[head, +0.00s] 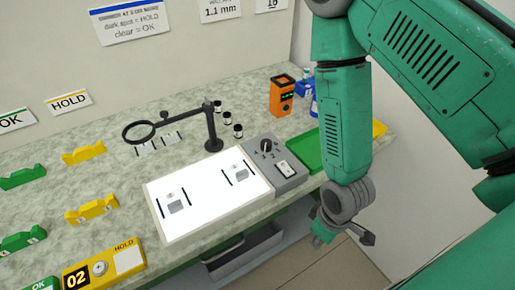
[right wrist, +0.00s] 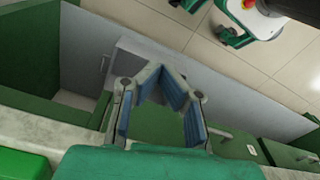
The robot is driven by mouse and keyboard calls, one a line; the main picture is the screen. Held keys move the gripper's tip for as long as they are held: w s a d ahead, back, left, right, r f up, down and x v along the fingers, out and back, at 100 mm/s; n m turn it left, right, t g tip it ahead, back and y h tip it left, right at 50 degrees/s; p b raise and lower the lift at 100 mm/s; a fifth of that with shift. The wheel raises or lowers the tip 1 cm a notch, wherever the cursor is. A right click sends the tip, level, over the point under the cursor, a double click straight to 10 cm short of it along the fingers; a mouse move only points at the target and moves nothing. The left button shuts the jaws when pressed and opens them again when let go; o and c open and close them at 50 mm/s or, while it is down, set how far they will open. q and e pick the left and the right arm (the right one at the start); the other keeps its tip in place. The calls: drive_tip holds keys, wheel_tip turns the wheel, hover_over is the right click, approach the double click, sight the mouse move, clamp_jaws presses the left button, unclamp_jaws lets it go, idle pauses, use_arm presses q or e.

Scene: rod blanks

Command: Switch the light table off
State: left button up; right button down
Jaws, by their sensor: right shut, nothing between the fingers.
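The light table (head: 207,215) glows bright white on the bench in the head view, with a few small grey pieces and dark bars on it. At its right end is a grey control box with a dark knob (head: 266,146) and a white rocker switch (head: 284,168). My right gripper (head: 343,233) is below and to the right of the control box, beyond the bench's front edge and touching nothing. The right wrist view shows its fingers (right wrist: 161,85) shut and empty, over the floor and green cabinets. My left gripper is out of view.
A magnifier on a stand (head: 212,130) rises behind the light table. An orange device (head: 282,95) and a green tray (head: 308,150) are to the right. Yellow and green holders (head: 92,208) line the left. A HOLD box (head: 103,267) stands at the front left.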

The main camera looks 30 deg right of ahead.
sight(281, 165)
drive_tip(key=w+r+n, duration=0.3)
drive_tip(key=w+r, duration=0.1)
drive_tip(key=r, duration=0.1)
drive_tip(key=w+r+n, duration=0.3)
drive_tip(key=w+r, duration=0.2)
drive_tip(key=w+r+n, duration=0.4)
drive_tip(key=w+r, duration=0.1)
drive_tip(key=shift+a+r+t+p, duration=0.25)
drive_tip(key=shift+a+t+p, duration=0.05)
drive_tip(key=shift+a, duration=0.05)
drive_tip(key=shift+w+d+r+n, duration=0.65)
drive_tip(key=shift+w+r+n, duration=0.75)
drive_tip(key=shift+r+n, duration=2.15)
drive_tip(key=shift+m, duration=0.95)
drive_tip(key=f, duration=0.3)
drive_tip(key=w+f+b, duration=0.1)
drive_tip(key=f, duration=0.7)
drive_tip(key=shift+w+a+f+b, duration=0.1)
drive_tip(key=shift+w+a+b, duration=0.15)
drive_tip(key=shift+b, duration=0.05)
drive_tip(key=shift+a+f, duration=0.1)
drive_tip(key=shift+f, duration=0.15)
drive_tip(key=shift+a+f, duration=0.1)
drive_tip(key=shift+a, duration=0.15)
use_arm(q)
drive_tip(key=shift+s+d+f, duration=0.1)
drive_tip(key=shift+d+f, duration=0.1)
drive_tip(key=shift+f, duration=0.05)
